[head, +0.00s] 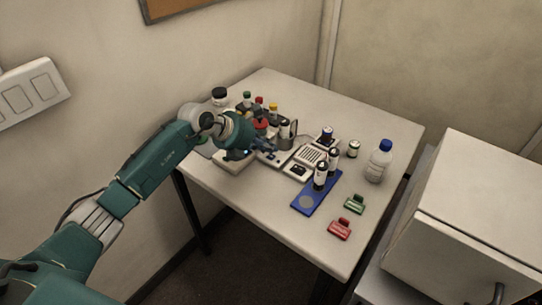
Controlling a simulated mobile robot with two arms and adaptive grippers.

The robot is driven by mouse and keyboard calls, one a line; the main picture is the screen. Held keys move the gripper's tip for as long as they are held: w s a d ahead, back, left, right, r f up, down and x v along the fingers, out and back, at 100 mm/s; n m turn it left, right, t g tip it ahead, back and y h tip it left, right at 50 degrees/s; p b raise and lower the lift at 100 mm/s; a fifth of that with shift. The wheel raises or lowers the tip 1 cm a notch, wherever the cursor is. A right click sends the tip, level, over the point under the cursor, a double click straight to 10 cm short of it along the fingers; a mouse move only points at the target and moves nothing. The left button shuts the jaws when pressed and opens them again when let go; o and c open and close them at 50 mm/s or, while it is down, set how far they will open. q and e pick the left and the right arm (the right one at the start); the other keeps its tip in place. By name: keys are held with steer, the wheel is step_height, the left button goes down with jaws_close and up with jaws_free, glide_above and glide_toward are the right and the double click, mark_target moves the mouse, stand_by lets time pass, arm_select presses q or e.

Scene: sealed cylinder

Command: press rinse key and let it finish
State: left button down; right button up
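My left arm reaches in from the left over the table. Its gripper (267,146) is above a pale instrument (232,165) with a small blue light, at the table's left side. The arm and gripper cover much of the instrument, so I cannot make out a rinse key. The dark fingers are small here; I cannot tell whether they are open or shut, or whether they touch anything. A flat white unit (310,155) with a grilled top lies just right of the fingers. My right gripper is out of view.
Small bottles with coloured caps (273,108) stand behind the gripper. A blue mat (307,203) carries dark-and-white cylinders. A blue-capped bottle (379,162), a green clip (354,204) and a red clip (340,229) are at right. The table's (262,209) front is clear.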

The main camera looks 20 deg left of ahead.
mark_target(269, 157)
arm_select(q)
steer(key=shift+f, duration=0.1)
steer(key=shift+f+b, duration=0.35)
steer(key=shift+f+b, duration=0.3)
steer(key=shift+f, duration=0.1)
stand_by(0.5)
steer(key=shift+r, duration=0.1)
steer(key=shift+r+p, duration=0.5)
steer(key=shift+r, duration=0.2)
steer(key=shift+r, duration=0.1)
steer(key=shift+r+p, duration=1.7)
steer(key=shift+r, duration=0.75)
